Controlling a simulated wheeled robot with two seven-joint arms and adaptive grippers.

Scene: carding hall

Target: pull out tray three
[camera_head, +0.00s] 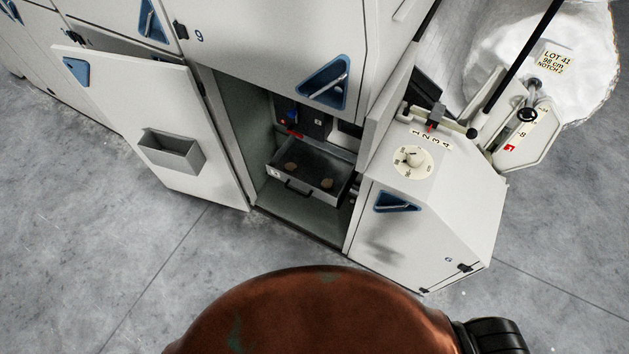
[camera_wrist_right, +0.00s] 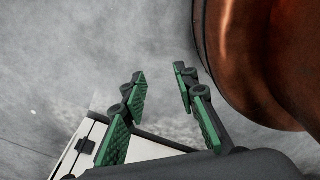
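A shallow grey metal tray (camera_head: 319,199) sits low in the open compartment of the white machine in the head view. It has a dark handle (camera_head: 297,188) on its front and a small pale label at its left, too small to read. Two brown lumps lie in it. My right gripper (camera_wrist_right: 160,80) shows in the right wrist view, open and empty, with green-padded fingers apart over grey floor. It does not show at the tray in the head view. My left gripper is in neither view.
The compartment door (camera_head: 157,111) is swung open to the left, with a grey bin (camera_head: 171,153) on its inside. A control cabinet (camera_head: 430,215) with a dial (camera_head: 411,161) stands right of the opening. Grey floor in front is clear. My copper-coloured body fills the bottom.

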